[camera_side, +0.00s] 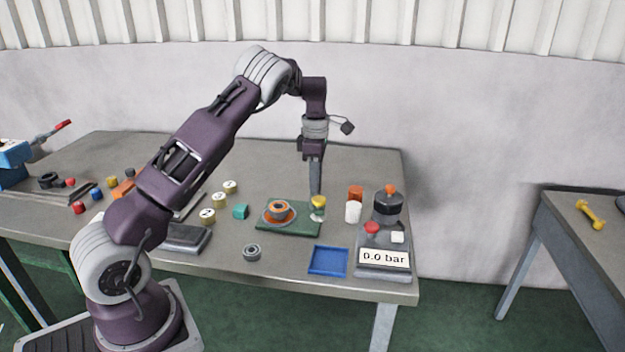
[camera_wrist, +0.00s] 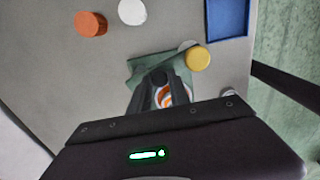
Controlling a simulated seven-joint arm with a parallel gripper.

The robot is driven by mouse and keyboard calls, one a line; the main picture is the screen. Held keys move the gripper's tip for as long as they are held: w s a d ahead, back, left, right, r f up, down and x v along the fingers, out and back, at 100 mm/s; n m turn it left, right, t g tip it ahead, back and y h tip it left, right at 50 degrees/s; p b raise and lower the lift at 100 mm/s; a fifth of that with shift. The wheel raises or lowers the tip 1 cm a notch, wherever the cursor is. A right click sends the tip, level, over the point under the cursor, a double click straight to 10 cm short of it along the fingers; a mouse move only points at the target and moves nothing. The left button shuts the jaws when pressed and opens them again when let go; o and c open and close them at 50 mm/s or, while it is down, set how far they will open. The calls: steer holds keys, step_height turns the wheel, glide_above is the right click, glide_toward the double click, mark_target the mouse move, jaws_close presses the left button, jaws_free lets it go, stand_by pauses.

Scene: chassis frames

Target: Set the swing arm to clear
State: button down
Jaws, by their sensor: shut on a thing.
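I cannot make out the swing arm with certainty. A green plate (camera_side: 289,229) holds an orange and grey round piece (camera_side: 279,209) on a pale dish. A yellow-topped piece (camera_side: 318,202) stands at its right end; its yellow top (camera_wrist: 197,58) shows right of my fingertips in the wrist view. My gripper (camera_side: 316,190) points down at the far right of the plate, just behind the yellow-topped piece. In the wrist view my gripper (camera_wrist: 158,76) has its fingers close together over the plate (camera_wrist: 142,66). What sits between the tips is hidden.
An orange cylinder (camera_side: 355,193) and a white cylinder (camera_side: 353,212) stand right of the plate. Beyond them is a gauge unit (camera_side: 383,273) reading 0.0 bar. A blue tray (camera_side: 328,261) and a grey ring (camera_side: 252,253) lie in front. The table behind my gripper is clear.

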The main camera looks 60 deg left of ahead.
steer(key=shift+w+d+n, duration=0.1)
steer(key=shift+w+n, duration=0.1)
steer(key=shift+n, duration=0.2)
steer(key=c, duration=1.2)
jaws_free()
step_height(320, 180, up, 6)
steer(key=shift+r, duration=0.55)
